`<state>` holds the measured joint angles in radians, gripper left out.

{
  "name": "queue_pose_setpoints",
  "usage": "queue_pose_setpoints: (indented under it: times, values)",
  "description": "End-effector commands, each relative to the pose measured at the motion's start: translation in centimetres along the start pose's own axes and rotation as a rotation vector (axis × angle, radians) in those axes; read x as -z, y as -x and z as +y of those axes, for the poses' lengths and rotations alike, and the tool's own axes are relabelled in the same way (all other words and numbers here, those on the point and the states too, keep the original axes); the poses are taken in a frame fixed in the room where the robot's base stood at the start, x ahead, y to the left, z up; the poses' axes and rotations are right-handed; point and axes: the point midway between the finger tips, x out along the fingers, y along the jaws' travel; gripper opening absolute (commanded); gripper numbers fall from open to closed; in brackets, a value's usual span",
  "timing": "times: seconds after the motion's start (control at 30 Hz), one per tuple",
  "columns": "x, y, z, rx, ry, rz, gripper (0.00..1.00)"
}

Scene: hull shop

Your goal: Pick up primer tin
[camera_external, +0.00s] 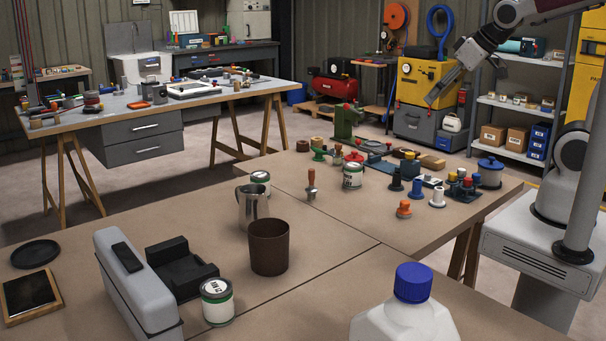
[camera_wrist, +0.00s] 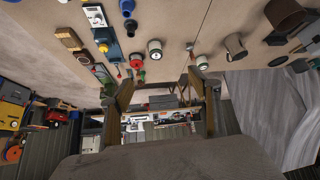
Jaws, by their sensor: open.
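Three similar small tins with pale lids and white-and-green labels stand on the brown table; I cannot tell which is the primer tin. One tin (camera_external: 217,302) is at the front, beside a black tray. A second tin (camera_external: 260,181) is behind the metal mug. A third tin (camera_external: 352,177) stands among small parts further right. Tins also show in the wrist view, one near the left finger (camera_wrist: 155,48) and one near the right finger (camera_wrist: 202,62). My gripper (camera_external: 431,99) is open and empty, high above and behind the table; its fingers (camera_wrist: 160,82) frame the table's far edge.
A metal mug (camera_external: 251,208) and a brown cup (camera_external: 269,249) stand mid-table. A grey case (camera_external: 138,285) and a white bottle with blue cap (camera_external: 413,283) are in front. Small knobs and fittings crowd the right. The table's centre left is fairly clear.

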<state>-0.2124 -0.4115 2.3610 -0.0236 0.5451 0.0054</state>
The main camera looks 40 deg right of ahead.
Motion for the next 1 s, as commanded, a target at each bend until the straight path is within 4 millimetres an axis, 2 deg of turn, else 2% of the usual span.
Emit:
queue_pose_setpoints:
  times: [0.2,0.5,0.7,1.0]
  values:
    - [3.9,-3.3,-3.3,0.048,0.069,0.053,0.62]
    - [8.2,-7.8,-9.0,0.120,0.157,0.132,0.62]
    - [10.4,-10.7,-13.5,0.173,0.212,0.185,0.62]
    - [12.2,-15.0,-21.2,0.260,0.291,0.264,0.62]
